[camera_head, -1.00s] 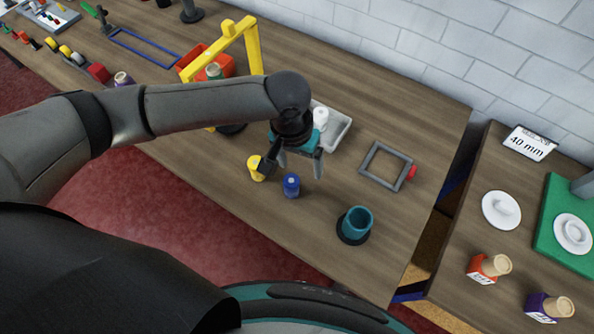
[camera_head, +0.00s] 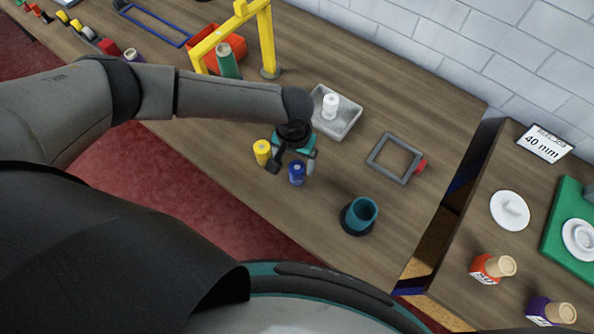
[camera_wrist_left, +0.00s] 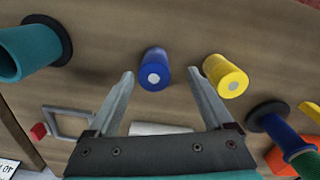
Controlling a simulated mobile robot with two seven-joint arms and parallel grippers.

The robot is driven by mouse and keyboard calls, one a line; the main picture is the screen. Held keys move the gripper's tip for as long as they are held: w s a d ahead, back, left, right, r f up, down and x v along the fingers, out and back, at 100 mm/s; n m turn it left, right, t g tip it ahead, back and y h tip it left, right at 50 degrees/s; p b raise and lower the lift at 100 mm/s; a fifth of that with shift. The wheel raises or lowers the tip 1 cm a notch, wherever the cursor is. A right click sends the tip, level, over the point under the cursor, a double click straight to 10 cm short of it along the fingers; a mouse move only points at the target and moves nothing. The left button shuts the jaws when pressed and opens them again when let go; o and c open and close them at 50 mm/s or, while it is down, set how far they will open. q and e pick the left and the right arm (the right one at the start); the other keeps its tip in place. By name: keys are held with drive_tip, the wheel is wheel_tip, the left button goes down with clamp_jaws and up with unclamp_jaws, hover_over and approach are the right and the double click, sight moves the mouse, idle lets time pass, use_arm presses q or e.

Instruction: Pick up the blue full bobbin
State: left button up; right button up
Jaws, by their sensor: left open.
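The blue bobbin (camera_head: 297,173) stands upright on the wooden table, and it also shows in the left wrist view (camera_wrist_left: 154,68). My left gripper (camera_head: 290,172) is open and empty above it. In the left wrist view the two fingers (camera_wrist_left: 162,75) are spread on either side of the blue bobbin, and I see no contact. A yellow bobbin (camera_head: 262,152) stands to the left of the blue one, close to one finger; it also shows in the left wrist view (camera_wrist_left: 225,75). My right gripper is not in view.
A teal cup (camera_head: 362,213) on a dark base stands to the right. Behind are a grey square frame (camera_head: 372,158) and a grey tray (camera_head: 345,126) holding a white bobbin (camera_head: 330,106). A yellow stand (camera_head: 266,40) is at the back left. The table's front edge is close.

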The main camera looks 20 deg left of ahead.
sight(298, 172)
use_arm(q)
drive_tip(key=f, duration=0.5)
drive_tip(key=shift+d+b, duration=0.35)
drive_tip(key=shift+b, duration=0.05)
drive_tip(key=c, duration=0.4)
drive_tip(key=shift+r, duration=0.1)
clamp_jaws()
